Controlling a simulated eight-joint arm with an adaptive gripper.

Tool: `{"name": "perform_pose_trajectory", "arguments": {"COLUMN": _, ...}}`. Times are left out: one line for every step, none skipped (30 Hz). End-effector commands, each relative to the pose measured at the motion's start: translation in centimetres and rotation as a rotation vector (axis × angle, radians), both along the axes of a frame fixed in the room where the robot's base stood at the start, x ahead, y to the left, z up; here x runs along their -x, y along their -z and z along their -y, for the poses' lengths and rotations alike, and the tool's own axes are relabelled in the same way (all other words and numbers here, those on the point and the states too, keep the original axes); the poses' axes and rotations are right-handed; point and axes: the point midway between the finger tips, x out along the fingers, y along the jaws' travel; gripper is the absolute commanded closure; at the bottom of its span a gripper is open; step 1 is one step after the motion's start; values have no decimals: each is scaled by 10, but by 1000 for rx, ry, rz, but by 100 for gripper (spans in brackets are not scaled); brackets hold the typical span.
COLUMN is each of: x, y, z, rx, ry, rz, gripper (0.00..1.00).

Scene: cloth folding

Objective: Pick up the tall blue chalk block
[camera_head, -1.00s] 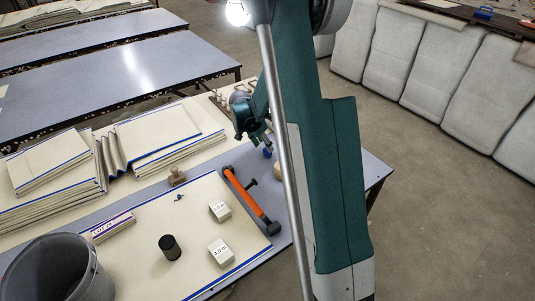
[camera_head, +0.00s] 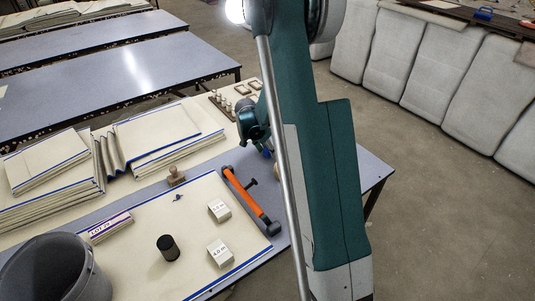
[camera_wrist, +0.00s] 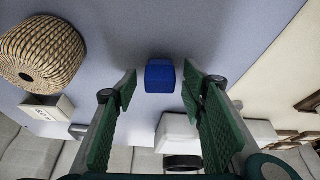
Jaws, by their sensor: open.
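The blue chalk block (camera_wrist: 160,77) shows in the wrist view on the blue-grey table top, near the fingertips. In the head view, only a small blue patch of it (camera_head: 267,153) shows beside my arm. My gripper (camera_wrist: 160,88) is open, with one green ridged finger on each side of the block in the wrist view. I see no finger touching it. In the head view my gripper is mostly hidden behind my arm. The block's full height cannot be told from the wrist view.
A round wicker-like object (camera_wrist: 40,55) and a pale labelled block (camera_wrist: 47,108) lie left in the wrist view. A white block (camera_wrist: 176,132) lies close to the right finger. In the head view, an orange-handled tool (camera_head: 246,198) and a wooden stamp (camera_head: 176,177) lie left of my arm.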

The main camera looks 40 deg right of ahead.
Motion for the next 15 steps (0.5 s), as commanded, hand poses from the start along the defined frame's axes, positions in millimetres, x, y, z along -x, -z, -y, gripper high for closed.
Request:
{"name": "perform_pose_trajectory", "arguments": {"x": 0, "y": 0, "z": 0, "rx": 0, "ry": 0, "rz": 0, "gripper": 59}}
{"name": "perform_pose_trajectory", "arguments": {"x": 0, "y": 0, "z": 0, "rx": 0, "ry": 0, "rz": 0, "gripper": 59}}
{"name": "perform_pose_trajectory", "arguments": {"x": 0, "y": 0, "z": 0, "rx": 0, "ry": 0, "rz": 0, "gripper": 59}}
{"name": "perform_pose_trajectory", "arguments": {"x": 0, "y": 0, "z": 0, "rx": 0, "ry": 0, "rz": 0, "gripper": 59}}
{"name": "perform_pose_trajectory", "arguments": {"x": 0, "y": 0, "z": 0, "rx": 0, "ry": 0, "rz": 0, "gripper": 59}}
{"name": "perform_pose_trajectory", "arguments": {"x": 0, "y": 0, "z": 0, "rx": 0, "ry": 0, "rz": 0, "gripper": 59}}
{"name": "perform_pose_trajectory", "arguments": {"x": 0, "y": 0, "z": 0, "rx": 0, "ry": 0, "rz": 0, "gripper": 59}}
{"name": "perform_pose_trajectory", "arguments": {"x": 0, "y": 0, "z": 0, "rx": 0, "ry": 0, "rz": 0, "gripper": 59}}
{"name": "perform_pose_trajectory", "arguments": {"x": 0, "y": 0, "z": 0, "rx": 0, "ry": 0, "rz": 0, "gripper": 62}}
{"name": "perform_pose_trajectory", "arguments": {"x": 0, "y": 0, "z": 0, "rx": 0, "ry": 0, "rz": 0, "gripper": 66}}
{"name": "perform_pose_trajectory", "arguments": {"x": 0, "y": 0, "z": 0, "rx": 0, "ry": 0, "rz": 0, "gripper": 70}}
{"name": "perform_pose_trajectory", "arguments": {"x": 0, "y": 0, "z": 0, "rx": 0, "ry": 0, "rz": 0, "gripper": 76}}
{"name": "perform_pose_trajectory", "arguments": {"x": 0, "y": 0, "z": 0, "rx": 0, "ry": 0, "rz": 0, "gripper": 80}}
{"name": "perform_pose_trajectory", "arguments": {"x": 0, "y": 0, "z": 0, "rx": 0, "ry": 0, "rz": 0, "gripper": 84}}
{"name": "perform_pose_trajectory", "arguments": {"x": 0, "y": 0, "z": 0, "rx": 0, "ry": 0, "rz": 0, "gripper": 88}}
